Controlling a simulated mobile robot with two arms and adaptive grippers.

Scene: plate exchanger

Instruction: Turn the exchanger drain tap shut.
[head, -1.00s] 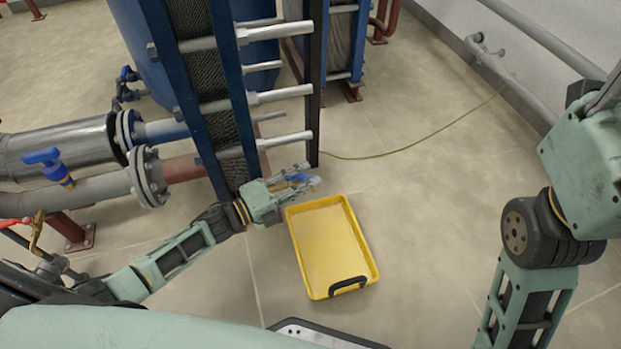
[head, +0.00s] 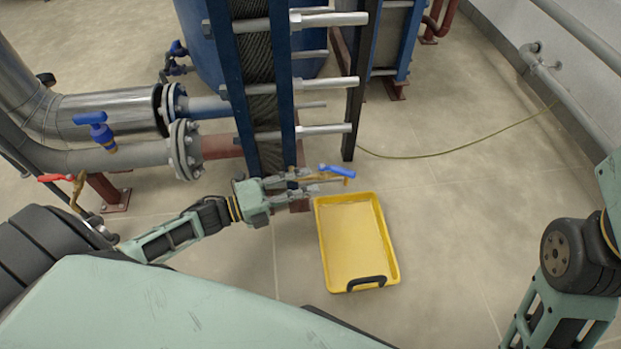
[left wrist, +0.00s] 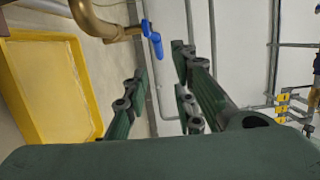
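The drain tap has a blue lever handle (head: 338,170) on a brass body, low at the foot of the plate exchanger (head: 262,95), above the yellow tray's far edge. In the left wrist view its blue handle (left wrist: 152,38) hangs at the end of a brass pipe (left wrist: 105,25). My left gripper (head: 312,182) is just left of the handle, its fingers pointing toward it. In the left wrist view the fingers (left wrist: 162,72) are spread with nothing between them, and the handle is beyond their tips. My right gripper is out of view; only my right arm shows.
The yellow tray (head: 325,262) lies on the floor below the tap. Another blue-handled valve (head: 98,128) and a red-handled one (head: 56,178) are by the grey pipes at left. A yellow-green hose (head: 440,153) crosses the floor. Open floor lies right of the tray.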

